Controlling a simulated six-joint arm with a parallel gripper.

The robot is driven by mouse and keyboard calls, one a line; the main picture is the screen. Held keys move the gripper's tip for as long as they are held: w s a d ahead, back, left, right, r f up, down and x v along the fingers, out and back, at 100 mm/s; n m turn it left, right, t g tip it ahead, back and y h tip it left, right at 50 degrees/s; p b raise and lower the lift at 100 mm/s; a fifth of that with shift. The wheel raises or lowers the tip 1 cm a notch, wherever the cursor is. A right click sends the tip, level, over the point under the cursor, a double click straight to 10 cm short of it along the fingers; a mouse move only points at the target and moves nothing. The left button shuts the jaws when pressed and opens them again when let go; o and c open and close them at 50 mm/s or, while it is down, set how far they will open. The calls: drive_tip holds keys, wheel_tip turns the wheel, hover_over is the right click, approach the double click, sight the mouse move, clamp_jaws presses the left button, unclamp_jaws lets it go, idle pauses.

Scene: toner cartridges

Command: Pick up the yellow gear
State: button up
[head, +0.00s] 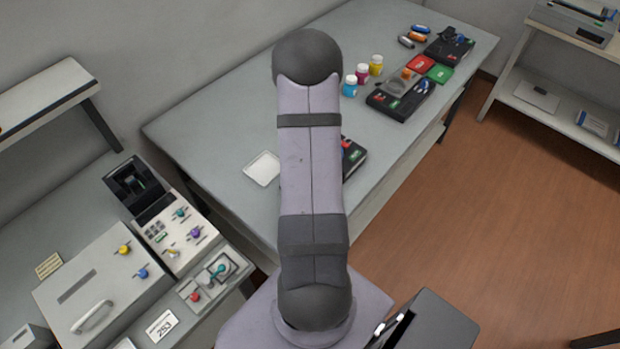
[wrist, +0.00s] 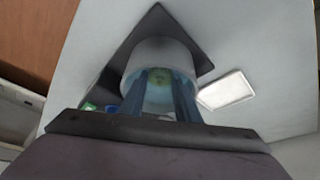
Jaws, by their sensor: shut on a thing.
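In the wrist view, the two dark blue fingers of my gripper (wrist: 160,88) are shut on a pale, rounded thing (wrist: 158,52) with a bluish lower edge. I cannot tell whether that patch is the yellow gear. The held thing is in front of a dark, angular base (wrist: 196,50), and I cannot tell whether they touch. In the head view my arm hides the gripper and what it holds. A yellow knob-like piece (head: 124,250) is on the grey machine at the lower left.
A white tray (head: 262,168) lies on the grey table (head: 215,130), left of a partly hidden black unit (head: 352,158); it also shows in the wrist view (wrist: 227,90). Yellow, pink and blue bottles (head: 363,75) stand behind, near black cartridge units (head: 400,100). The table's left part is clear.

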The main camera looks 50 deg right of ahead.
wheel_tip(320, 180, up, 10)
drive_tip(key=p, duration=0.6)
